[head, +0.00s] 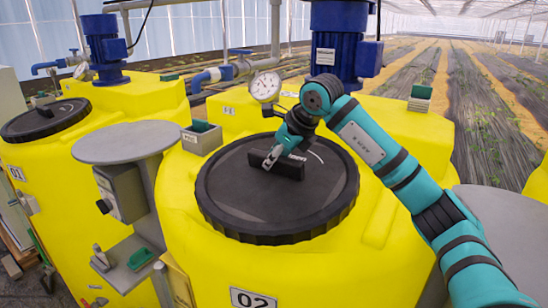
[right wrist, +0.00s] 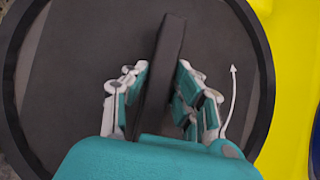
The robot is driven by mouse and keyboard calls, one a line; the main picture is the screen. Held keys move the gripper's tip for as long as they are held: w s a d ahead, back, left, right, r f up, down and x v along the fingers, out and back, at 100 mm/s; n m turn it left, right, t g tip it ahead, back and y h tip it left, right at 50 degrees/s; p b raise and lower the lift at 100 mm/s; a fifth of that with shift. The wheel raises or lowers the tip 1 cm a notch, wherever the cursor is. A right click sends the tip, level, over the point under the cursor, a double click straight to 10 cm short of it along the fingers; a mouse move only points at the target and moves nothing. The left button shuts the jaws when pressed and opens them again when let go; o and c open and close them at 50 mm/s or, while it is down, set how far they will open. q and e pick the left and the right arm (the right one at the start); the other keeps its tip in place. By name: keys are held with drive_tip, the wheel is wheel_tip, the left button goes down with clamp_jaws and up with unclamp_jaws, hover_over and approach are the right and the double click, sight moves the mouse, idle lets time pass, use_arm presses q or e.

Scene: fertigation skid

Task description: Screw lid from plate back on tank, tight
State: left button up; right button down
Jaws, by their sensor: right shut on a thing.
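The black lid (head: 235,195) lies flat over the top opening of the yellow tank marked 02 (head: 330,268); it looks level. How far its thread is engaged cannot be seen. A raised black bar handle (head: 290,170) crosses the lid. My right gripper (head: 278,157) comes from above and is shut on this bar handle, which also shows between the fingers in the right wrist view (right wrist: 163,75). A white curved arrow (right wrist: 232,100) is marked on the lid. The round grey plate (head: 125,142) left of the tank is empty. My left gripper is not in view.
A pressure gauge (head: 266,87) and a blue motor (head: 340,40) stand close behind the lid. A small green-topped box (head: 202,138) sits on its left. Tank 01 with its black lid (head: 45,120) is at the left. Another grey plate (head: 510,215) is at the right.

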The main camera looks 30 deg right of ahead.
drive_tip(key=shift+d+f+b, duration=0.1)
drive_tip(key=shift+f+b, duration=0.25)
drive_tip(key=shift+f, duration=0.15)
idle(0.6)
idle(0.6)
drive_tip(key=c, duration=1)
unclamp_jaws()
drive_tip(key=shift+s, duration=0.1)
drive_tip(key=shift+o, duration=0.5)
drive_tip(key=shift+f, duration=0.25)
drive_tip(key=shift+o, duration=1.2)
drive_tip(key=shift+r, duration=0.15)
